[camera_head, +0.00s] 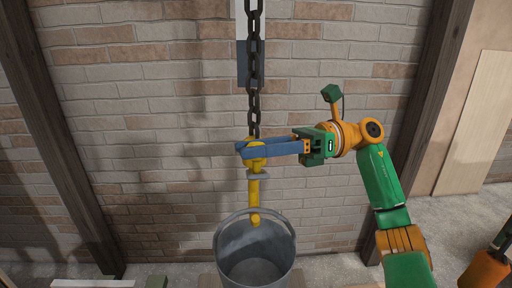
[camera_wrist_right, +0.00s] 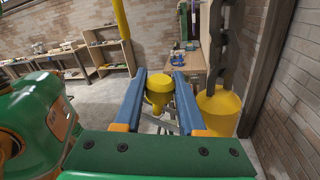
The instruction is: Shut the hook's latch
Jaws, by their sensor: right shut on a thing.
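The yellow hook (camera_head: 255,190) hangs upright on a dark chain (camera_head: 254,75) in the head view. My right gripper (camera_head: 242,149) reaches in from the right, with its blue fingers level at the hook's upper end. It is shut on a yellow part of the hook. In the right wrist view, a round-topped yellow piece (camera_wrist_right: 160,86) sits between the fingertips. More yellow (camera_wrist_right: 220,112) shows under the chain, to the right of the fingers. I cannot tell clearly which piece is the latch or how far it stands open. My left gripper is out of view.
A grey metal bucket (camera_head: 254,268) is directly below the hook, its raised handle (camera_head: 283,220) at the hook's lower end; whether they touch is unclear. A brick wall (camera_head: 150,130) stands behind. Shelves (camera_wrist_right: 105,58) stand far off in the wrist view.

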